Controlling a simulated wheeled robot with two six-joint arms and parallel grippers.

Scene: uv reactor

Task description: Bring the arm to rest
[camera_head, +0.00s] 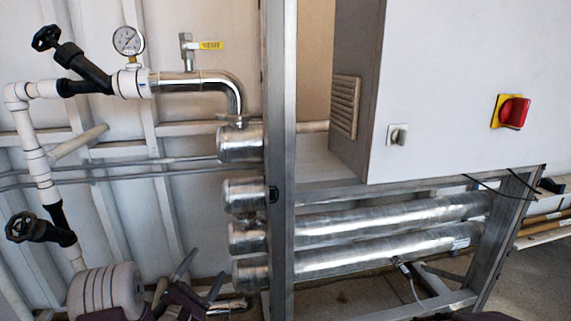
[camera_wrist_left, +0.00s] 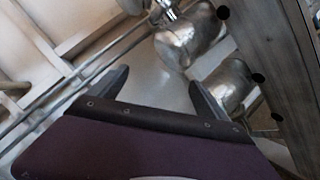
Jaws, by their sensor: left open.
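My left gripper (camera_head: 204,273) is at the bottom left of the head view, with its two dark fingers spread and nothing between them. In the left wrist view the same gripper (camera_wrist_left: 158,78) is open, its fingers apart and pointing toward the steel cylinders. It is in front of the wall and left of the metal frame post. Whether the fingers touch anything cannot be told. My right gripper does not show.
A metal frame post (camera_head: 278,150) stands right of the gripper, with steel tubes (camera_head: 390,217) behind it. White piping with black valves (camera_head: 40,228) and a gauge (camera_head: 128,41) is on the left. A white cabinet (camera_head: 450,80) has a red switch (camera_head: 513,112) and a grey knob (camera_head: 397,135).

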